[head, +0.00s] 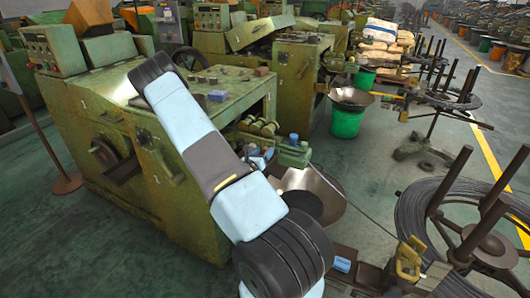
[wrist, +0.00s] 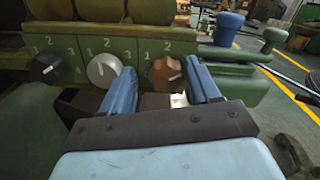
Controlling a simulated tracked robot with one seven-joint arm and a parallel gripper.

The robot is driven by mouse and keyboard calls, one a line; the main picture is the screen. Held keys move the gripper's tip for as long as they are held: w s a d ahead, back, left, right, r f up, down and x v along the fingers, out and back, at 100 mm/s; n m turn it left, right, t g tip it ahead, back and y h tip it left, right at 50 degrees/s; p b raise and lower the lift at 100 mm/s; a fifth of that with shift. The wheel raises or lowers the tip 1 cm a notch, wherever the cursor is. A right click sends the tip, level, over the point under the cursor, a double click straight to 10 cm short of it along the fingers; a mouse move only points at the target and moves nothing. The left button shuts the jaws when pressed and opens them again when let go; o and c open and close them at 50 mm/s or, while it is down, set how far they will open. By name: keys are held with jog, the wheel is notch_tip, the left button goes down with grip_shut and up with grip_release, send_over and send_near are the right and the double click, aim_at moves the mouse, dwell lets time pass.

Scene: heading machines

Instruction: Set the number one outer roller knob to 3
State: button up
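Three round knobs sit in a row on a green panel (wrist: 135,50) in the wrist view: a black knob (wrist: 46,68), a silver knob (wrist: 103,70) and a brown knob (wrist: 164,71). White numerals are printed above them, including 1 and 2 above the brown one. No label shows which is the number one outer roller knob. My gripper (wrist: 160,66) is open, its blue fingers on either side of the brown knob in the picture; I cannot tell whether they touch it. The brown knob's exact setting is unclear. In the head view my gripper (head: 262,160) is at the machine's front, partly hidden.
The green heading machine (head: 120,130) stands directly ahead. A metal pan (head: 325,190) is below my arm. A wire coil (head: 430,215) on a stand is at right.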

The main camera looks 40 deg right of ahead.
jog(key=shift+s, duration=0.1)
jog(key=shift+s+a, duration=0.15)
jog(key=shift+a, duration=0.05)
jog(key=v, duration=1.3)
jog(key=shift+a, duration=0.15)
